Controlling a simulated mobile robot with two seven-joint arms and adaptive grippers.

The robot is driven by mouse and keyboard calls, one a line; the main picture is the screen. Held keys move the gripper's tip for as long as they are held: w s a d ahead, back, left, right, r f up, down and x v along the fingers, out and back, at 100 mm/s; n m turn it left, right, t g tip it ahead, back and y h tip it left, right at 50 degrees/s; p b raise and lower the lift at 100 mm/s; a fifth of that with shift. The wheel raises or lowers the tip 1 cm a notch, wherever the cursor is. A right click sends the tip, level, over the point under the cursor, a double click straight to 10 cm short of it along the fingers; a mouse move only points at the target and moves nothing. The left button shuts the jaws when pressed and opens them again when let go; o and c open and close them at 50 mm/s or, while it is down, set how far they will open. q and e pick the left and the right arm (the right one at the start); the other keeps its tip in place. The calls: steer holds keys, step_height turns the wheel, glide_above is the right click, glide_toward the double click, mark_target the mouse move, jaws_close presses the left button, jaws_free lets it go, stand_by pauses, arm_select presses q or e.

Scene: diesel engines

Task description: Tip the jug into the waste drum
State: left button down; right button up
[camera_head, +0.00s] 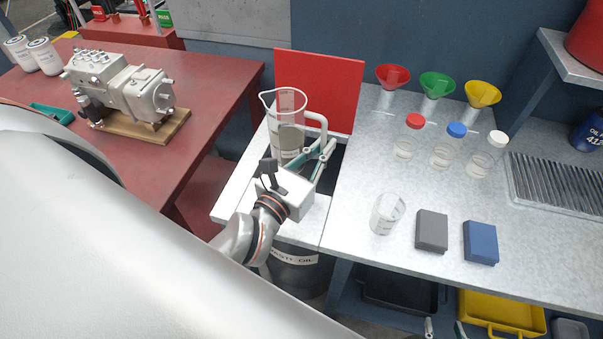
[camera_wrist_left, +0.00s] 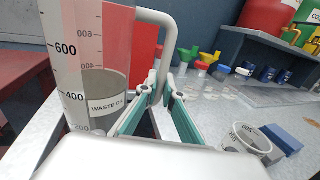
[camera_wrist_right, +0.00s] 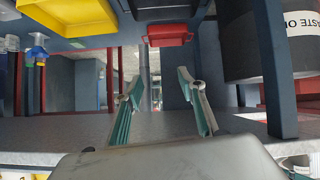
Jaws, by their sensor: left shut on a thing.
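The clear jug (camera_head: 287,150) stands upright over the white bench section in the head view, with dark grey liquid in its lower part. In the left wrist view the jug (camera_wrist_left: 88,60) shows marks for 400 and 600 and a WASTE OIL label; the liquid is near 400. My left gripper (camera_head: 325,152) is shut on the jug's handle (camera_wrist_left: 160,50), to the right of the body. The dark waste drum (camera_head: 292,276) stands below the bench, its upper part hidden by the bench and my arm. My right gripper (camera_wrist_right: 158,82) is open and empty, low at the bench front.
A raised red panel (camera_head: 335,85) stands behind the jug, and a dark gap shows beside it. On the grey bench are a small beaker (camera_head: 387,214), two boxes, three capped bottles and several funnels. A red table (camera_head: 140,160) with a pump is at left. Trays sit below.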

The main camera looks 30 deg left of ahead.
arm_select(q)
steer(key=w+d+f+m+h+p, duration=0.1)
steer(key=w+d+h, duration=0.1)
steer(key=d, duration=0.5)
steer(key=w+d+f+m+h+p, duration=0.1)
steer(key=w+d+h, duration=0.1)
steer(key=d, duration=0.6)
steer(key=shift+w+m+g, duration=0.3)
steer(key=shift+m, duration=0.1)
arm_select(e)
steer(key=shift+s+d+f+h, duration=0.1)
steer(key=shift+s+d+h, duration=0.15)
steer(key=shift+d, duration=0.2)
steer(key=shift+s+d+f+h, duration=0.1)
steer(key=shift+s+d+h, duration=0.1)
steer(key=shift+d, duration=0.2)
arm_select(q)
steer(key=shift+r, duration=0.15)
